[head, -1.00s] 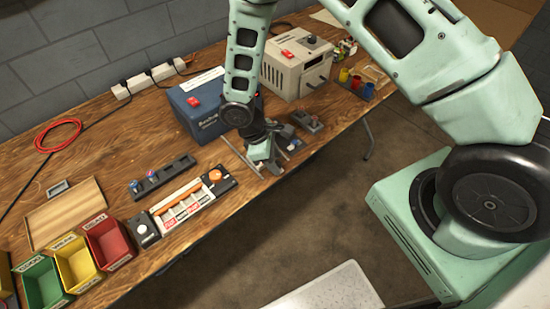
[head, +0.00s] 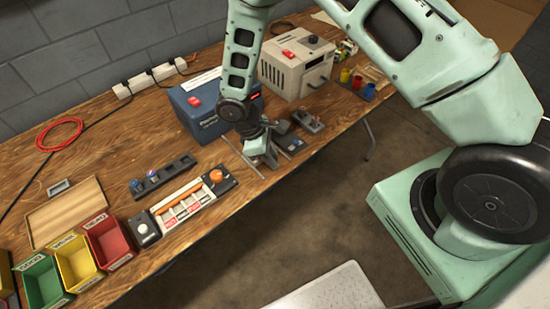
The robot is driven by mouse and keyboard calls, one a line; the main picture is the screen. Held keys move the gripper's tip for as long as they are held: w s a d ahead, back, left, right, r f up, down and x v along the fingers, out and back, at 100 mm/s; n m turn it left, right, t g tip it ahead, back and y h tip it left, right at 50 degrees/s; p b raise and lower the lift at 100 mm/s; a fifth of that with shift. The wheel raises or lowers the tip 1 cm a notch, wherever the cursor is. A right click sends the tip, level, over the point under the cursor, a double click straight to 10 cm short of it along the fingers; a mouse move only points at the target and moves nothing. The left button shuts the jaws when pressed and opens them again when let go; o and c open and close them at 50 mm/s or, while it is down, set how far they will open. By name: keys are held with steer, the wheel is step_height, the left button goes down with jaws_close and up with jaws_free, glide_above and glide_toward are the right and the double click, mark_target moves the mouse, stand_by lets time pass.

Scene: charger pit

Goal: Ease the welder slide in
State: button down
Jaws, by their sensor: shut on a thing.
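A blue box (head: 200,115) with a red switch stands at the back of the bench; it seems to be the welder. In front of it lies low metal hardware with a thin grey rail (head: 243,160) and a grey plate (head: 291,143). My gripper (head: 265,159) points down between these parts, close to the bench's front edge. It is shut on a small part there, likely the slide. The fingers and wrist hide most of that part, so I cannot tell how far in it sits.
A cream machine (head: 297,66) stands right of the blue box. A small dark block (head: 281,127) and a grey fixture (head: 308,121) sit right of my gripper. Left are a dark rack (head: 163,176), a white tray (head: 190,207) and coloured bins (head: 75,262). Bare wood (head: 110,150) lies farther left.

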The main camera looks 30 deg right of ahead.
steer(key=shift+w+a, duration=0.15)
steer(key=shift+w, duration=0.55)
steer(key=c, duration=1.3)
jaws_free()
steer(key=shift+o, duration=0.2)
steer(key=b+v, duration=0.2)
steer(key=v, duration=1.5)
steer(key=shift+r, duration=0.2)
